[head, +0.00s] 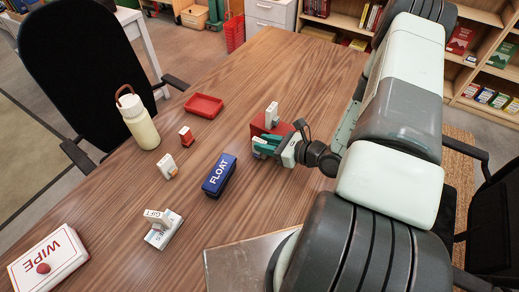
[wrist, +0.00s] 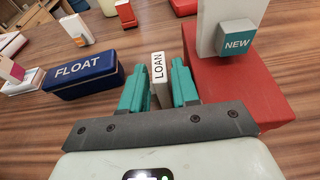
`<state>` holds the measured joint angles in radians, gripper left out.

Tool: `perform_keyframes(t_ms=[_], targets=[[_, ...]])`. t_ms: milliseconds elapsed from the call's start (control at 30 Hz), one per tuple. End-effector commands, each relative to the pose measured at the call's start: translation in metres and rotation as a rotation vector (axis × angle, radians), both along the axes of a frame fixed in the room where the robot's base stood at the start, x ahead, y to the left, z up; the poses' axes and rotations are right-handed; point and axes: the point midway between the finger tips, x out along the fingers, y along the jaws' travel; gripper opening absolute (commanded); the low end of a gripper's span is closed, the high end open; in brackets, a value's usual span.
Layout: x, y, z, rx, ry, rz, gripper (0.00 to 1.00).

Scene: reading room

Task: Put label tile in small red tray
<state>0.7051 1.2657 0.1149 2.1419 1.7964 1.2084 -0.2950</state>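A white label tile marked LOAN (wrist: 158,78) stands on edge between the teal fingers of my gripper (wrist: 160,88). In the head view my gripper (head: 264,143) is low over the table, just in front of a red box, and the tile is mostly hidden between the fingers. I cannot tell whether the tile touches the table. The small red tray (head: 203,106) lies flat and empty, farther back and to the left of my gripper.
A white block with a teal NEW label (wrist: 236,42) stands on the red box (wrist: 235,98), close right of my fingers. A blue FLOAT case (head: 219,175), a small red-and-white block (head: 186,136), a cream bottle (head: 139,122) and a WIPE box (head: 48,262) are on the table (head: 290,75).

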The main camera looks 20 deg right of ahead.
Motion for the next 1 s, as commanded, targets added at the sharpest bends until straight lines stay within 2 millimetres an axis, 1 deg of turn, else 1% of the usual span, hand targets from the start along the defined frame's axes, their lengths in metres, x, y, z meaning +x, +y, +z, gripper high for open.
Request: perform_keyframes(t_ms=[167, 200, 267, 300, 400, 767, 867, 1000], targets=[[0.0, 0.0, 0.0, -0.001, 0.0, -0.001, 0.3], [0.0, 0.0, 0.0, 0.0, 0.0, -0.001, 0.28], [0.0, 0.0, 0.0, -0.001, 0.0, -0.001, 0.19], [0.0, 0.0, 0.0, -0.001, 0.0, -0.001, 0.13], [0.0, 0.0, 0.0, -0.001, 0.001, 0.0, 0.0], [0.0, 0.0, 0.003, 0.0, 0.0, 0.0, 0.0], [0.0, 0.0, 0.011, -0.001, -0.001, -0.001, 0.0], [0.0, 0.0, 0.029, -0.002, -0.002, 0.0, 0.0]])
